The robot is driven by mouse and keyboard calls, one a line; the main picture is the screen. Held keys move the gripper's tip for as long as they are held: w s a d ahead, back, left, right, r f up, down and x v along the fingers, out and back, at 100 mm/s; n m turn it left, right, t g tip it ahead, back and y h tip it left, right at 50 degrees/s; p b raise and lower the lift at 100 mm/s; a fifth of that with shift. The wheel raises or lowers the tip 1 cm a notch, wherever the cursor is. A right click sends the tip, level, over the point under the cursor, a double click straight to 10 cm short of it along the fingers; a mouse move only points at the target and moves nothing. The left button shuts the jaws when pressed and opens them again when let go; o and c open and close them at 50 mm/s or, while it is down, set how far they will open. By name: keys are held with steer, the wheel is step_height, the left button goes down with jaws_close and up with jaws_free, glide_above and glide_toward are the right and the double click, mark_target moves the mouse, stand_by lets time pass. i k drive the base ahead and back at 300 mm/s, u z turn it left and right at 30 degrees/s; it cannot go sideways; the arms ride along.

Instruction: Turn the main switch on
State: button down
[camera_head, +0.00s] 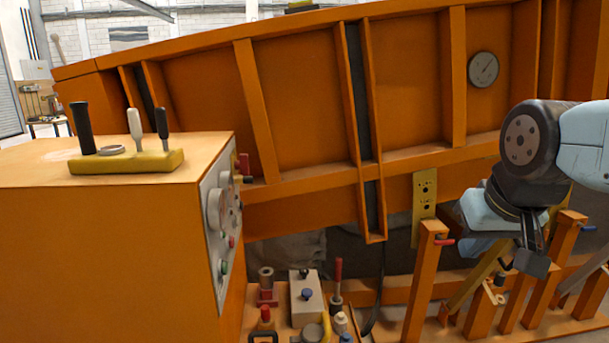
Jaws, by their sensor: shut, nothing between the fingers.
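An orange control cabinet (110,235) stands at the left, with a grey control panel (222,240) on its right side, seen at a steep angle. The panel carries round gauges (216,208), a red button (231,241) and a green button (225,267). I cannot tell which control is the main switch. My gripper (537,262) is at the right, pointing down, shut and empty, in front of the orange posts. It is well apart from the panel.
The large orange sandbed (300,110) slopes across the back, with a round dial (483,69). Levers (135,128) stand on the cabinet's yellow block (127,162). Low valves and a grey box (306,298) sit right of the cabinet. An orange post (420,285) stands between gripper and panel.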

mark_target(242, 165)
steer(key=z, duration=1.85)
steer(key=i, duration=0.1)
steer(key=u, duration=3.8)
steer(key=k, duration=1.25)
steer(key=z, duration=0.65)
steer(key=i, duration=1)
steer(key=z, duration=0.05)
